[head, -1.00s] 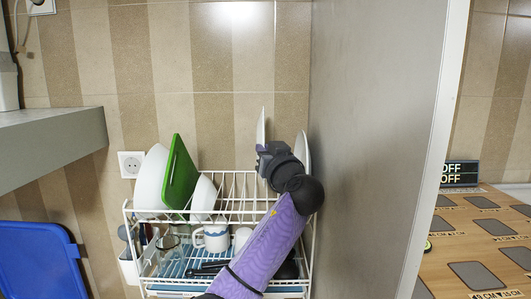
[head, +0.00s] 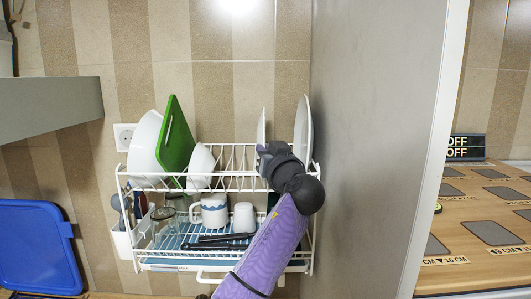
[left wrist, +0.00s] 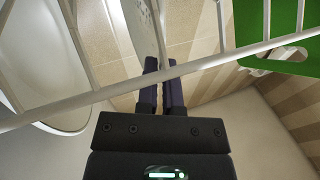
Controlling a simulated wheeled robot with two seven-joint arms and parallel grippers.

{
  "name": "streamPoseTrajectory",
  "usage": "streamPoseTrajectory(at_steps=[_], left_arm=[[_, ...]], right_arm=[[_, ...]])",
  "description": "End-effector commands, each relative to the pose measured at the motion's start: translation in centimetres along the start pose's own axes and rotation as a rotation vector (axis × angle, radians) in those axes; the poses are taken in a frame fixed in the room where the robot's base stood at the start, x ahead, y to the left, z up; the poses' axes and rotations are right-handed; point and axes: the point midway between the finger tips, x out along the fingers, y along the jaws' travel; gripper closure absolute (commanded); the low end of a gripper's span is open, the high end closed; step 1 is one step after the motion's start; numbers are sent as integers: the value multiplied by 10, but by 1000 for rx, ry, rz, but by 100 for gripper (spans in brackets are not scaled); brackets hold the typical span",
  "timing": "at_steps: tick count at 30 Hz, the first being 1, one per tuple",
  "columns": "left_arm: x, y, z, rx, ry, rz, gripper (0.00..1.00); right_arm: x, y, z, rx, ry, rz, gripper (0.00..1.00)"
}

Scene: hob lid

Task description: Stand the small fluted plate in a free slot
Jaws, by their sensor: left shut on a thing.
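The small fluted plate (head: 261,126) is white and shows nearly edge-on and upright in the head view. My left gripper (head: 270,158) is shut on it at the upper tier of the dish rack (head: 225,190). In the left wrist view, the two dark fingers (left wrist: 161,88) pinch the plate (left wrist: 145,25), close to a white rack wire. The gripper hides the plate's lower part, so I cannot tell whether it rests in a slot. Bare prongs show to the left of it. My right gripper is not in view.
A larger white plate (head: 303,130) stands close at the right, beside the grey panel (head: 375,120). A green board (head: 175,135) and white bowls (head: 146,150) fill the rack's left end. A mug (head: 210,210) and a white cup (head: 244,216) sit on the lower tier.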

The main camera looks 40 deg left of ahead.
Motion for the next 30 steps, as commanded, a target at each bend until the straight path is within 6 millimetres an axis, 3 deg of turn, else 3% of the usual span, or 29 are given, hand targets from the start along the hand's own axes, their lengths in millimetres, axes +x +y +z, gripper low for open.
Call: streamPoseTrajectory(at_steps=[30], left_arm=[[-1, 0, 5, -1, 2, 0, 100]], right_arm=[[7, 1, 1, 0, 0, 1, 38]])
